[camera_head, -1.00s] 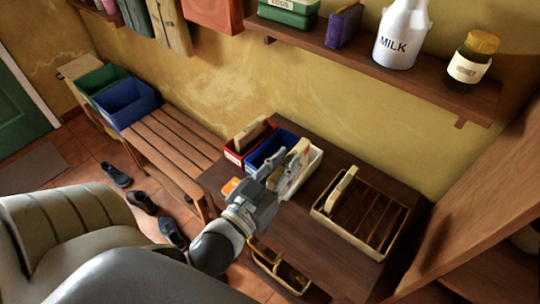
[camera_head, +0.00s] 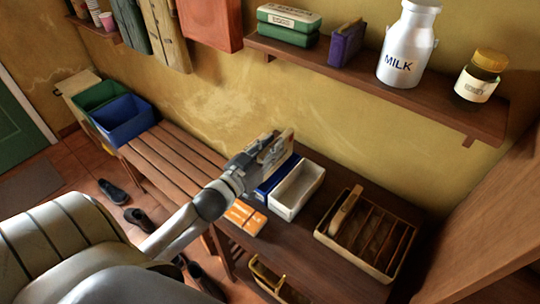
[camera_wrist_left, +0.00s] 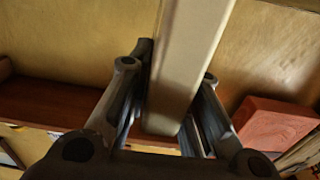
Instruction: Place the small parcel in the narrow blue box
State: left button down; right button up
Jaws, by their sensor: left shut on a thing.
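My left gripper (camera_head: 268,150) is shut on the small parcel (camera_head: 284,143), a beige flat block. In the left wrist view the parcel (camera_wrist_left: 188,60) stands lengthwise between the two fingers. In the head view the gripper and parcel are over the back of the dark table, beside the wall and above the boxes. The narrow blue box (camera_head: 277,177) stands left of an open white box (camera_head: 298,190). Gripper and arm hide part of the blue box, so I cannot see into all of it. My right gripper is not in view.
An orange packet (camera_head: 244,217) lies at the table's left front. A slatted wooden tray (camera_head: 335,243) is to the right. A shelf (camera_head: 350,70) with a milk can (camera_head: 408,45) and jar (camera_head: 481,76) hangs above. A slatted bench (camera_head: 165,143) is left.

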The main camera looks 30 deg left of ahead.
pick_arm(q)
jog(key=f, duration=0.1)
jog(key=a+f, duration=0.1)
jog(key=f, duration=0.1)
jog(key=w+f, duration=0.1)
jog(key=f, duration=0.1)
jog(key=shift+w+a+f, duration=0.1)
jog(key=shift+a, duration=0.05)
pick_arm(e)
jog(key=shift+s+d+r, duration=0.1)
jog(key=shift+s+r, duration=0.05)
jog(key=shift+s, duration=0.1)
pick_arm(q)
jog(key=shift+f, duration=0.5)
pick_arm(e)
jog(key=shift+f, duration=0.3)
pick_arm(q)
jog(key=shift+f, duration=0.1)
jog(key=c, duration=1.3)
grip_release()
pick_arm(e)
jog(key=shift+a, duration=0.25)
